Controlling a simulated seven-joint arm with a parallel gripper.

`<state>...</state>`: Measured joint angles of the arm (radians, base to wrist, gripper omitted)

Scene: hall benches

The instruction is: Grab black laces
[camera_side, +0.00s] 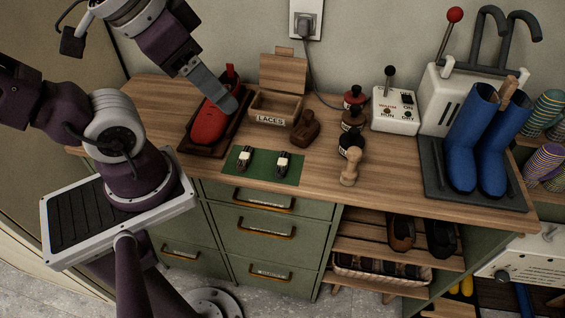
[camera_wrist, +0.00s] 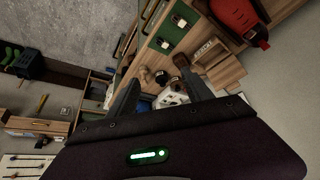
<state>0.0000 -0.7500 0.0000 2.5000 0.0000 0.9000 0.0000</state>
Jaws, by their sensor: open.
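Two small bundles of laces, dark with pale bands, lie side by side on a green mat (camera_side: 263,174). One is the left bundle (camera_side: 243,158) and the other the right bundle (camera_side: 283,162); I cannot clearly tell their lace colours apart. In the wrist view they show on the mat near the top, one bundle (camera_wrist: 179,20) above the other bundle (camera_wrist: 163,43). My gripper (camera_side: 231,108) is open and empty, above the red shoe (camera_side: 208,125), behind and left of the mat. In the wrist view my gripper (camera_wrist: 163,78) shows its two fingers spread apart.
An open wooden box (camera_side: 270,121) labelled LACES stands behind the mat. A brown wooden block (camera_side: 306,130), several dark jars and a brush (camera_side: 349,172) stand right of it. A white switch box (camera_side: 395,110) and blue boots (camera_side: 463,150) are farther right. The front bench edge is clear.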

